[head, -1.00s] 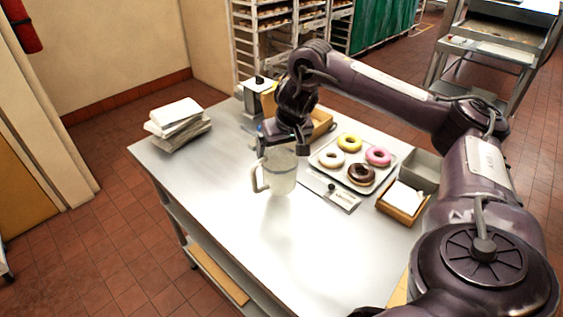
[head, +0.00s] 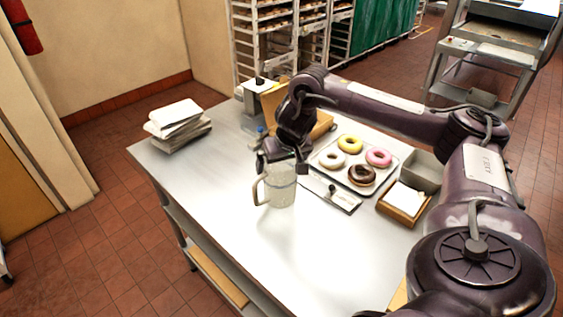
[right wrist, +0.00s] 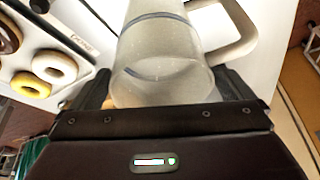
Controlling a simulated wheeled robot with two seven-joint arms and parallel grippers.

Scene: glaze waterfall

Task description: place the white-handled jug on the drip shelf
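The clear jug (head: 283,187) with a white handle (head: 258,190) is upright at the middle of the steel table, its handle to the left. My right gripper (head: 279,157) is at its top, shut on it. In the right wrist view the jug (right wrist: 165,60) sits between the two fingers (right wrist: 168,92), with the handle (right wrist: 235,35) to the right. I cannot tell whether its base touches the table. A flat labelled metal plate (head: 344,201) with a black knob lies right of the jug; I cannot tell whether it is the drip shelf. My left gripper is not in view.
A tray (head: 324,163) with several donuts, a grey bin (head: 424,172) and a wooden box (head: 402,203) with white paper stand to the right. A stack of papers (head: 176,122) lies at the back left. The table's front left (head: 225,200) is clear.

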